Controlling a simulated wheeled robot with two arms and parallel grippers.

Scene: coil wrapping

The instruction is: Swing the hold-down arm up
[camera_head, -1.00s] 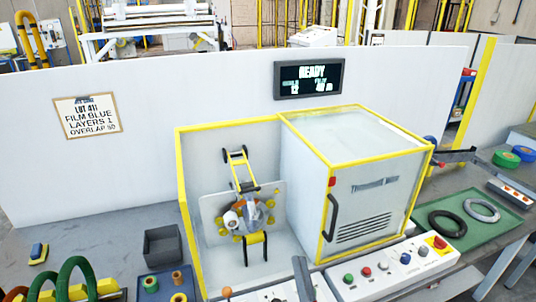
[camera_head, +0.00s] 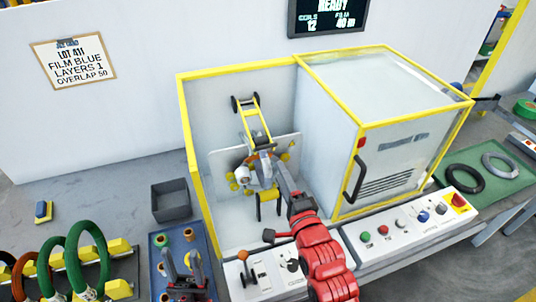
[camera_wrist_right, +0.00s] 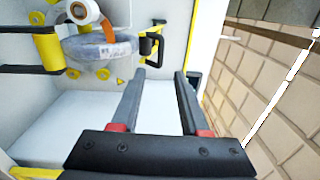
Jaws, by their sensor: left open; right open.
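The wrapping machine stands in a yellow-framed bay. A yellow arm frame with black rollers (camera_head: 253,118), which looks like the hold-down arm, stands in its upper part. A second yellow bracket with a black bar (camera_head: 268,208) is lower; I cannot rule out that it belongs to the same arm. A grey coil (camera_wrist_right: 105,45) with a white roll (camera_wrist_right: 82,11) sits on the machine. My right gripper (camera_head: 266,153) reaches in front of the coil; its fingers (camera_wrist_right: 160,72) are apart and empty, near a black handle (camera_wrist_right: 150,46). My left gripper (camera_head: 184,258) is open and empty at lower left.
A grey cabinet (camera_head: 395,145) with a door handle stands right of the bay. A control panel (camera_head: 410,228) and lever box (camera_head: 270,275) lie along the front. Green coils (camera_head: 90,250) stand on a rack at left, beside a grey bin (camera_head: 171,205).

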